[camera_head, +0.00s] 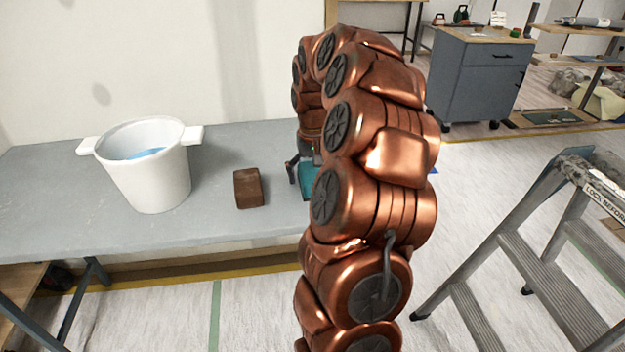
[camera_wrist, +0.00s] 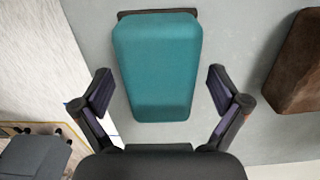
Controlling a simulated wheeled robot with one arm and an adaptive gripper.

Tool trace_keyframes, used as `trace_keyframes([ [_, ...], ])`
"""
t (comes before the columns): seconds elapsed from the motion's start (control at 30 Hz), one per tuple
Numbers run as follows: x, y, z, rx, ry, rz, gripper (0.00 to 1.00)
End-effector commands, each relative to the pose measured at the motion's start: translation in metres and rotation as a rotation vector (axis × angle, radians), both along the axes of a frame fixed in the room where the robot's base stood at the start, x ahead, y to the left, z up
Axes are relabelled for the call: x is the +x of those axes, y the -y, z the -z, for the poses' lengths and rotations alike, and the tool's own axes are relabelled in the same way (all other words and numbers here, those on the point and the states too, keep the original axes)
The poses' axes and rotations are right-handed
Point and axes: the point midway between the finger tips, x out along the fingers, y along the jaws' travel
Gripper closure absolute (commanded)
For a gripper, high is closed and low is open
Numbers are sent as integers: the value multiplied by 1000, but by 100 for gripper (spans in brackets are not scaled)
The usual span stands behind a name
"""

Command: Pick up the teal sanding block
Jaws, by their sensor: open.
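The teal sanding block (camera_wrist: 156,62) lies on the grey table and fills the upper middle of the wrist view. It has a dark strip along its far end. My gripper (camera_wrist: 158,92) is open, with one finger on each side of the block's near end. I see a gap between each finger and the block, and cannot tell how high the gripper is above it. In the head view a small part of the teal block (camera_head: 307,181) shows left of my copper arm, which hides the rest. One dark finger of my gripper (camera_head: 293,170) shows beside it.
A brown block (camera_head: 248,188) lies on the table (camera_head: 215,150), left of the teal block; it also shows in the wrist view (camera_wrist: 300,65). A white bucket (camera_head: 150,180) with blue contents stands farther left. A stepladder (camera_head: 520,255) stands on the floor to the right.

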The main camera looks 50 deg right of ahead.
Motion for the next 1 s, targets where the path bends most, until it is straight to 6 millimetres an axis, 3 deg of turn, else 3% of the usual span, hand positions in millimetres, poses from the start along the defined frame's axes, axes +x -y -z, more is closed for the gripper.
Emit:
trace_keyframes([
  [0.17,0,0,0,-1,1,0,2],
  [0.83,0,0,0,-1,1,-1,71],
  [1.0,1,0,0,-1,1,-1,71],
])
